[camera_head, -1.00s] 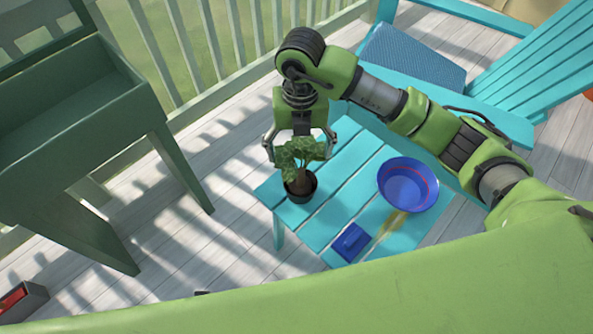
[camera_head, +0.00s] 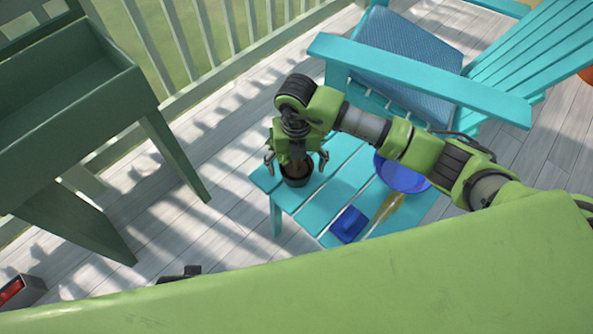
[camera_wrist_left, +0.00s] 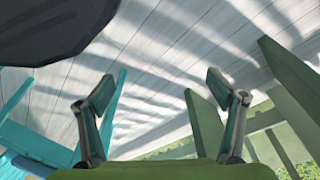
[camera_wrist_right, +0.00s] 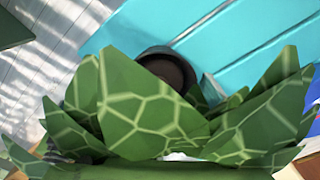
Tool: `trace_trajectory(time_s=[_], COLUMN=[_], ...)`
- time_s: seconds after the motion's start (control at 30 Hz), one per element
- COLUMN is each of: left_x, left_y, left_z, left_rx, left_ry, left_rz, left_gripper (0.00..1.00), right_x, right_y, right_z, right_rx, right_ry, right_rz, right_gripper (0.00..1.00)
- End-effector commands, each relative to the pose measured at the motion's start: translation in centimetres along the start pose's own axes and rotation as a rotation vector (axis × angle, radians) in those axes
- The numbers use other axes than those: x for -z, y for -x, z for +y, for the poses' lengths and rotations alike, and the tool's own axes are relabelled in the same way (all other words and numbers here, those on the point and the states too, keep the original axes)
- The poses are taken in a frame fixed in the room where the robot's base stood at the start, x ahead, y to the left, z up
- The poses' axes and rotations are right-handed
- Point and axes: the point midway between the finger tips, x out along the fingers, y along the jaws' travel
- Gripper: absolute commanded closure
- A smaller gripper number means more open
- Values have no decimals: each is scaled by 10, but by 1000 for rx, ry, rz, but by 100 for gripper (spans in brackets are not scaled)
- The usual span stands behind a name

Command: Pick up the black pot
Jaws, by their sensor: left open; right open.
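The black pot (camera_head: 297,178) stands upright on the left corner of the turquoise table (camera_head: 334,200), holding a small plant. In the head view my right gripper (camera_head: 297,166) is above the pot, its open fingers on either side of the plant, whose leaves are mostly hidden behind the gripper. In the right wrist view the plant's green leaves (camera_wrist_right: 150,110) fill the lower part and the pot's rim (camera_wrist_right: 165,58) shows beyond them; the fingers are largely hidden. My left gripper (camera_wrist_left: 160,90) shows in its wrist view, open and empty above the floor.
A blue bowl (camera_head: 402,177), a blue brush-like item (camera_head: 349,224) and a yellowish item (camera_head: 388,208) are to the right on the table. A turquoise chair (camera_head: 420,85) stands behind. A green planter stand (camera_head: 85,110) is at left, with clear floor between.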

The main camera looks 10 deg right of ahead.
Motion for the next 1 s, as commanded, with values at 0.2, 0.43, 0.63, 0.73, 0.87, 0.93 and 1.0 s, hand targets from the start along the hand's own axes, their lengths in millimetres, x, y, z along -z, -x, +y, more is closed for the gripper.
trace_trajectory(time_s=[0.2,0.43,0.63,0.73,0.87,0.93,1.0], left_x=[0,0,0,0,-2,-8,-13], left_y=[1,1,1,2,-3,-13,-19], left_z=[0,0,0,0,0,0,1], left_rx=[1,0,0,0,0,-1,-1], left_ry=[0,0,0,0,-1,-1,-2], left_rz=[0,0,0,1,0,-10,-15], left_gripper=[14,14,14,14,14,14,14], right_x=[0,0,0,-1,-1,-2,-2], right_y=[-2,-2,-1,2,18,32,47], right_z=[0,0,0,1,1,0,1], right_rx=[-1,-1,-1,-2,-3,-2,-4], right_ry=[1,1,1,1,3,2,2], right_rz=[-1,0,-1,-2,-3,-6,-5], right_gripper=[21,65,65,65,65,65,65])
